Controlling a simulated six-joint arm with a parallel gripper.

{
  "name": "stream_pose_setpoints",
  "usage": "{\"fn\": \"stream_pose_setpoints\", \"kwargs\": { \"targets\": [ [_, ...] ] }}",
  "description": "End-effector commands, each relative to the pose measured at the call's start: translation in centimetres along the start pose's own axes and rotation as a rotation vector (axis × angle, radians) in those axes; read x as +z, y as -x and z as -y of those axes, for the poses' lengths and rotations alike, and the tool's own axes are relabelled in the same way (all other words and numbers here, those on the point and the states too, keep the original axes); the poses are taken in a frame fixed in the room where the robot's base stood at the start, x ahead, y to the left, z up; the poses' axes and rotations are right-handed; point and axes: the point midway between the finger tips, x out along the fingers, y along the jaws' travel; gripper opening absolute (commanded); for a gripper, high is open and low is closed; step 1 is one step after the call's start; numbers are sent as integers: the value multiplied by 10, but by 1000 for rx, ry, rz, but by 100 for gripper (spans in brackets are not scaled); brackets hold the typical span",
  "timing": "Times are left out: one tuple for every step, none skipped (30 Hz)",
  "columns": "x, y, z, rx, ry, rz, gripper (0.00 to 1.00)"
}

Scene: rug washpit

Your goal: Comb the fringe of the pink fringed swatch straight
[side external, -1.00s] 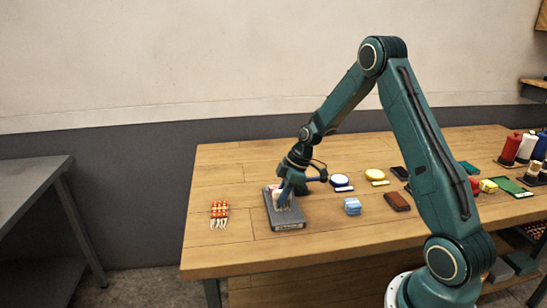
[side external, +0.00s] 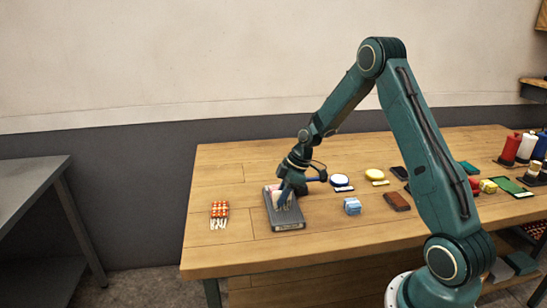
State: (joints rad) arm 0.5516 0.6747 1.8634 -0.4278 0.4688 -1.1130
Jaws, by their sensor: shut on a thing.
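The pink swatch (side external: 274,189) lies on a dark grey board (side external: 287,225) on the wooden table. Its pale fringe (side external: 289,204) points toward the front of the board, partly hidden by my gripper. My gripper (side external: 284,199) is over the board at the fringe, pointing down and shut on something. The held thing is too small and covered to make out clearly; a blue part (side external: 313,179) sticks out to the right of the gripper.
A red patterned swatch with white fringe (side external: 219,214) lies left of the board. Right of it are a light blue block (side external: 352,206), a brown block (side external: 397,201), and round white (side external: 341,180) and yellow (side external: 375,174) items. Spools (side external: 527,148) stand far right. The table's front left is clear.

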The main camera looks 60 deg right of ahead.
Motion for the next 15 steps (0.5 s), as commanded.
{"fn": "stream_pose_setpoints", "kwargs": {
  "targets": [
    [0,0,0,-1,0,0,0],
    [0,0,0,-1,0,1,0],
    [0,0,0,-1,-1,1,0],
    [0,-1,1,-1,-1,1,0],
    [0,-1,1,-1,-1,1,0],
    [0,-1,2,-2,-1,1,0],
    [0,-1,3,-2,-1,1,0],
    [0,-1,3,-2,-1,1,0],
    [1,-1,4,-3,-1,1,0],
    [1,-1,5,-3,-1,1,0],
    [1,-1,6,-3,-1,1,0],
    [1,-1,6,-4,-1,2,0],
    [1,-1,7,-4,-1,2,0],
    [1,-1,7,-4,-1,2,0],
    [1,-1,8,-4,-1,2,0]
  ]
}}
